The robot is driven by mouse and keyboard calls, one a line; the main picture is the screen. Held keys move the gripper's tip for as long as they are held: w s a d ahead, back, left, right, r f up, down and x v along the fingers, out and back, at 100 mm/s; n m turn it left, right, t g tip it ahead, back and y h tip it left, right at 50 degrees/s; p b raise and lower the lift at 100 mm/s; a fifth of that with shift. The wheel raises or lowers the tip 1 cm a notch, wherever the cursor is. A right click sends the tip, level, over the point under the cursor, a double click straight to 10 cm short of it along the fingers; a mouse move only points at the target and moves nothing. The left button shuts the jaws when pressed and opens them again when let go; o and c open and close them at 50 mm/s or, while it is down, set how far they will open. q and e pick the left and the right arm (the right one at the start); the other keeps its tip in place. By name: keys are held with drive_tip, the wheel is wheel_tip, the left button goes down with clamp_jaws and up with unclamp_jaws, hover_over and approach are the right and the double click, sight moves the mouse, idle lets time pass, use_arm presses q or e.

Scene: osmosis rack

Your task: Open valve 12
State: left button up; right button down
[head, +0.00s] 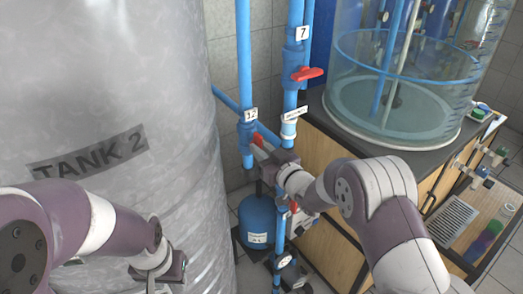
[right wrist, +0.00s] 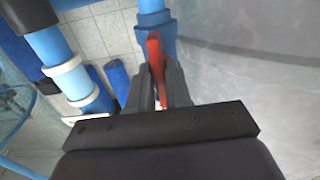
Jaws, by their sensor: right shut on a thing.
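Valve 12 is on a blue vertical pipe beside the tank, marked by a white "12" label (head: 251,114). Its red handle (head: 258,140) shows just below the label, partly hidden by my right gripper (head: 263,152). In the right wrist view the red handle (right wrist: 154,50) runs between the two dark fingers of my right gripper (right wrist: 160,88), which is shut on it. The blue pipe (right wrist: 152,18) is behind the handle. My left gripper (head: 176,270) is low in front of the tank, away from the valve; its fingers are not clear.
The large grey "TANK 2" (head: 130,100) fills the left. Valve 7 with a red handle (head: 307,73) is on the pipe to the right. A blue vessel (head: 257,220) stands below. A clear cylindrical tank (head: 400,110) stands on the wooden bench at the right.

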drive_tip(key=c, duration=1.1)
unclamp_jaws()
drive_tip(key=shift+c, duration=0.2)
drive_tip(key=b+v, duration=0.3)
drive_tip(key=v, duration=0.9)
drive_tip(key=shift+s+d+b, duration=0.15)
drive_tip(key=shift+s+b, duration=0.15)
drive_tip(key=shift+s, duration=0.05)
drive_tip(key=shift+f, duration=0.1)
